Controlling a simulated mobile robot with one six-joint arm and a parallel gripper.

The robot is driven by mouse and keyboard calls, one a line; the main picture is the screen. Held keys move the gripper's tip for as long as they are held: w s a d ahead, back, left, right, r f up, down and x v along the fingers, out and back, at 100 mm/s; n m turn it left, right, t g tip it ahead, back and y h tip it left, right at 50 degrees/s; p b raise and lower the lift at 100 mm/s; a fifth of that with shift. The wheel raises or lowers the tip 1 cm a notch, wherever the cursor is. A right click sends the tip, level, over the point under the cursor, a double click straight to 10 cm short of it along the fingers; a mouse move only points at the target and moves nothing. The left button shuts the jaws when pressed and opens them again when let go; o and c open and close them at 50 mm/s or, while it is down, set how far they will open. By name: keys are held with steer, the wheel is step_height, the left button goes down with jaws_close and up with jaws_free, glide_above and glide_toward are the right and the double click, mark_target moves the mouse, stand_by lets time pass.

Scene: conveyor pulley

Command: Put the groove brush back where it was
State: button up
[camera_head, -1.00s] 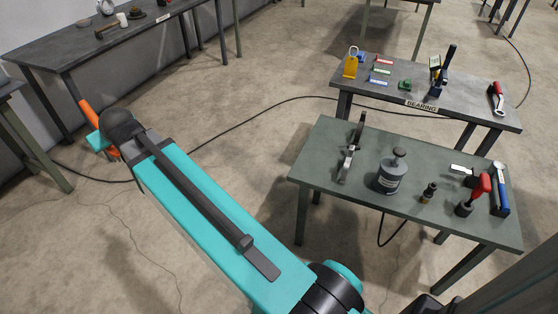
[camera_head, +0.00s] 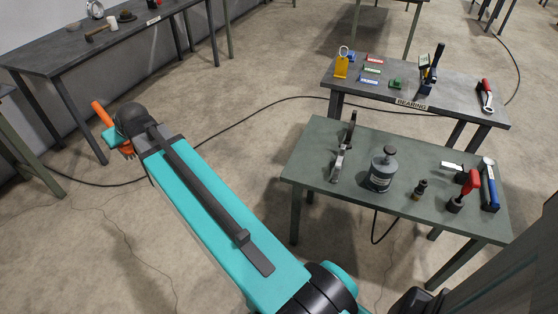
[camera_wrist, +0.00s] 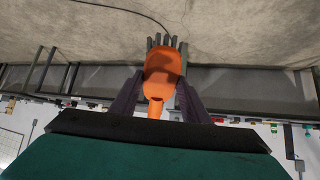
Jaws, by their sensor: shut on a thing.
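My gripper (camera_wrist: 158,92) is shut on the groove brush (camera_wrist: 161,72), an orange-handled tool with several grey prongs at its far end in the wrist view. The dark fingers lie on either side of the orange body. In the head view the orange brush (camera_head: 102,114) shows at the far left end of my arm, above the floor and clear of any table. The gripper itself is mostly hidden there behind the wrist. I cannot tell which place in view is the brush's own.
A green table (camera_head: 300,165) at the right holds a clamp, a grey weight (camera_head: 382,170) and several tools. Behind it stands the table labelled BEARING (camera_head: 410,104). A dark table (camera_head: 60,60) at the upper left holds a hammer and white mug. Open floor and a cable lie between.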

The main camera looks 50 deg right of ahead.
steer(key=s+d+f+g+p, duration=0.15)
steer(key=s+d, duration=0.25)
steer(key=d, duration=0.6)
steer(key=s+d+f+n+p, duration=0.1)
steer(key=s+d+f, duration=0.2)
steer(key=d, duration=0.8)
steer(key=s+d+f+g+p, duration=0.1)
steer(key=s+d+f, duration=0.25)
steer(key=d, duration=0.65)
steer(key=s+d+f+n+g+p, duration=0.1)
steer(key=s+d+f, duration=0.1)
steer(key=s+d, duration=0.8)
steer(key=s+d+f+n+g+y+p, duration=0.1)
steer(key=s+d+f, duration=0.1)
steer(key=s+d, duration=0.9)
steer(key=s, duration=0.5)
steer(key=shift+d+f+p, duration=0.25)
steer(key=shift+p, duration=0.05)
steer(key=shift+g, duration=0.25)
steer(key=shift+f+p, duration=0.65)
steer(key=shift+f, duration=2.45)
steer(key=shift+f+p, duration=0.45)
steer(key=shift+f, duration=1.45)
